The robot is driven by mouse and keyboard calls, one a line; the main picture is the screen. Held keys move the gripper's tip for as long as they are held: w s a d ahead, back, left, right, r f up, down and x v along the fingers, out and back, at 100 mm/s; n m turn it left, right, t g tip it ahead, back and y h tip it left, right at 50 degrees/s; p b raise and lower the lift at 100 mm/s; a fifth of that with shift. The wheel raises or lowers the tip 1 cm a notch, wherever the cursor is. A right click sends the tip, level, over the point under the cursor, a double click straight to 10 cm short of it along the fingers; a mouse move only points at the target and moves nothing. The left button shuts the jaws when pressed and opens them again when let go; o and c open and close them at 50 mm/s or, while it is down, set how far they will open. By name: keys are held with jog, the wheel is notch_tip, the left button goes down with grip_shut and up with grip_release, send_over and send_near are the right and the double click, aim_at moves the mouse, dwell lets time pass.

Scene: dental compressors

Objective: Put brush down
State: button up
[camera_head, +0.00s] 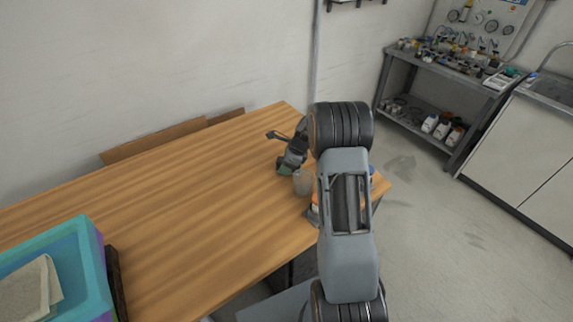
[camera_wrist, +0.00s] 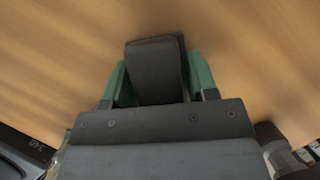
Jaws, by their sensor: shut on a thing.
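My gripper (camera_head: 285,170) is low over the far right part of the wooden table (camera_head: 190,190), partly hidden by my arm. In the wrist view my gripper's green fingers (camera_wrist: 158,80) are shut on a dark block-like thing, which I take to be part of the brush (camera_wrist: 155,68). Bare wood lies beyond it. The rest of the brush is hidden or too small to make out. I cannot tell whether the brush touches the table.
A beige jar (camera_head: 303,183) stands close to my gripper on its right, with small items partly hidden behind my arm. A cyan and purple bin (camera_head: 98,262) holding papers is at the lower left. The middle of the table is clear. A metal workbench (camera_head: 440,62) stands back right.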

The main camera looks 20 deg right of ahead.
jog(key=shift+f, duration=0.15)
jog(key=o, duration=0.8)
jog(key=v, duration=1.1)
jog(key=shift+r, duration=0.3)
jog(key=s+a+r+n+h, duration=0.2)
jog(key=s+a+r+n, duration=0.5)
jog(key=s+a+n, duration=0.3)
jog(key=shift+s+a+r+n+t+h, duration=0.1)
jog(key=shift+s+a+n+t+h, duration=0.45)
jog(key=shift+s+n, duration=1.85)
jog(key=shift+s+a+r+n+g+h, duration=0.1)
jog(key=shift+s+a+n, duration=0.8)
jog(key=shift+s+n, duration=1.45)
jog(key=shift+s+a+r+n+t+h, duration=0.2)
jog(key=shift+s+a+n, duration=0.55)
jog(key=shift+s+n, duration=1.65)
